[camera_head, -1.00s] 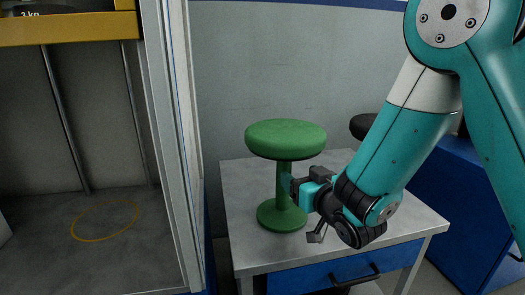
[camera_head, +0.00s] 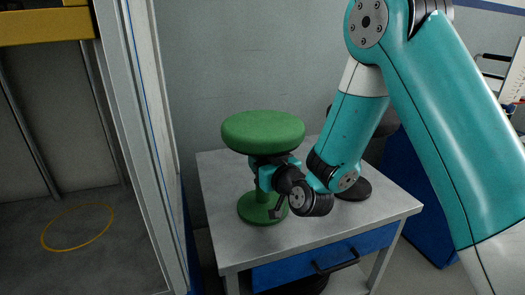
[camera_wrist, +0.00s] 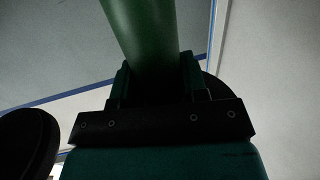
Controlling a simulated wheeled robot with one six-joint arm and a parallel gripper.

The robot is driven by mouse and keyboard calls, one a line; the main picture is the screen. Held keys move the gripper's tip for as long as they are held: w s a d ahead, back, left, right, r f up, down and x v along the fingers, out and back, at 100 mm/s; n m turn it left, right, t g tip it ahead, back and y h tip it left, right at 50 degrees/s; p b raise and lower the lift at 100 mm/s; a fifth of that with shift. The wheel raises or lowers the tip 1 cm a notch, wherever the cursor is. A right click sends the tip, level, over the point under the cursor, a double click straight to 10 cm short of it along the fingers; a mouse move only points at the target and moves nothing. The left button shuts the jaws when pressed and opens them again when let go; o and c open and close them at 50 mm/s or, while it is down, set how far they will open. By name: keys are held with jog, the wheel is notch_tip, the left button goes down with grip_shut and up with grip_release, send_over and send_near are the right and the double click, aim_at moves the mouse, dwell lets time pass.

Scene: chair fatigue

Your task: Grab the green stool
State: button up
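The green stool (camera_head: 263,133) stands upright on the grey table, with a thick round seat, a slim stem and a round base (camera_head: 262,208). My gripper (camera_head: 262,170) is at the stem just under the seat, reaching in from the right. In the wrist view, the stem (camera_wrist: 140,35) runs between the two fingers (camera_wrist: 157,78) and fills the gap, with no clear space on either side. The gripper looks shut on the stem. In the head view, the gripper hides the upper stem, and the fingertips are hard to see.
The grey table (camera_head: 225,235) has a blue drawer (camera_head: 290,268) in front. A black stool (camera_head: 352,189) stands on the table to the right, partly behind my arm. A pale post (camera_head: 130,130) of the yellow-topped bay rises close to the table's left side.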

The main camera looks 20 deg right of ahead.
grip_shut()
jog(key=shift+r, duration=0.15)
